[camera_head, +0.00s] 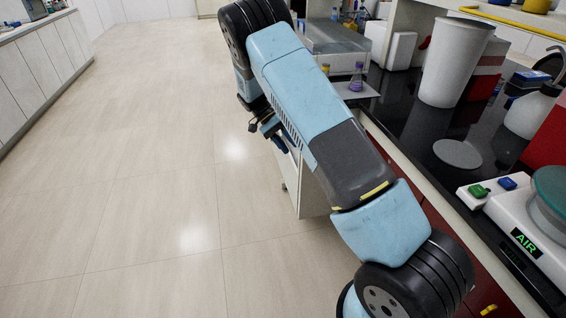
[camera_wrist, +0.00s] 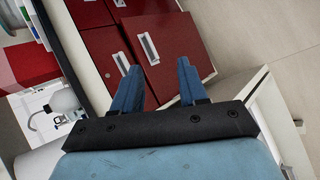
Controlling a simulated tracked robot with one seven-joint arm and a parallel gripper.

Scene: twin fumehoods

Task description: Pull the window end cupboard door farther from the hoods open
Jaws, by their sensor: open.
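Red cupboard fronts with pale upright handles fill the upper part of the wrist view. The larger red door (camera_wrist: 178,38) has a pale handle (camera_wrist: 149,48) that lies, in the picture, between and just beyond my fingertips. Another red front (camera_wrist: 100,48) with its own handle (camera_wrist: 121,63) is to its left. My gripper (camera_wrist: 157,72) is open and empty, its two blue fingers apart, and I see no contact with a handle. In the head view my gripper (camera_head: 268,130) is mostly hidden by my arm, which also covers much of the cupboard fronts. No door there is seen clearly.
A cream unit (camera_head: 312,192) stands out from the bench beneath my arm. The black worktop (camera_head: 405,140) at right carries a white bin (camera_head: 455,62), a scale-like device (camera_head: 530,225) and bottles. The tiled floor (camera_head: 150,160) at left is clear.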

